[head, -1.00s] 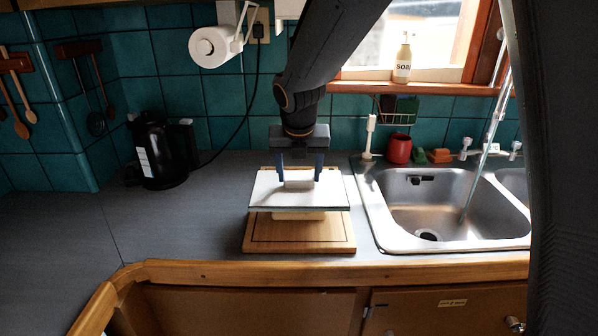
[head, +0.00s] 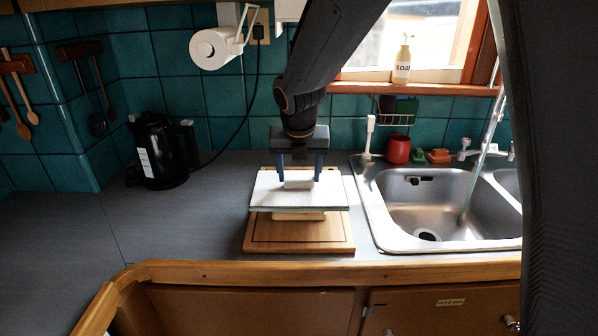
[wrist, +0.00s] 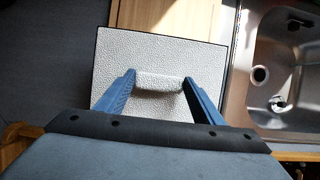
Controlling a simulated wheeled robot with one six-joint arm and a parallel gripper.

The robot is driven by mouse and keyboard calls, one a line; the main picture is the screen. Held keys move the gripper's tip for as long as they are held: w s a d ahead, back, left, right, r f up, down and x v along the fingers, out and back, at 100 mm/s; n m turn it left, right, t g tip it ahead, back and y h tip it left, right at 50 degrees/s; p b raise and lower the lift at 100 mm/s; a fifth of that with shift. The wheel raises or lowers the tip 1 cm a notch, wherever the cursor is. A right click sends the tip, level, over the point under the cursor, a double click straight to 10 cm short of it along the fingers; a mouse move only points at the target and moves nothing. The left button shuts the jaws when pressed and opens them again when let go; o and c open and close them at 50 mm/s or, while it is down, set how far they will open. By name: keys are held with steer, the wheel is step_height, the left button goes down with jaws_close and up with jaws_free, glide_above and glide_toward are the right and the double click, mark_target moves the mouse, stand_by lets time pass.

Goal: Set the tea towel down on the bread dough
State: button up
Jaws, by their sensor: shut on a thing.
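The tea towel (head: 270,197) is a flat, pale, textured sheet with a dark edge and a raised ridge in its middle. It also fills much of the wrist view (wrist: 125,60). My gripper (head: 299,178) is shut on the ridge, one blue finger at each side; the fingers also show in the wrist view (wrist: 160,84). The bread dough (head: 298,215) shows as a pale strip under the towel's front edge; the rest is hidden. The towel lies level over it, and I cannot tell if they touch. The dough is on a wooden board (head: 300,244).
The steel sink (head: 440,205) with running water is right of the board. A black kettle (head: 158,150) stands at the back left. A red cup (head: 398,149) is behind the sink. The counter (head: 180,225) left of the board is clear.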

stand_by(0.4)
steer(key=shift+f, duration=0.9)
steer(key=shift+f, duration=0.3)
steer(key=o, duration=1.8)
steer(key=shift+r, duration=0.1)
steer(key=shift+b+v, duration=0.8)
steer(key=shift+v, duration=3)
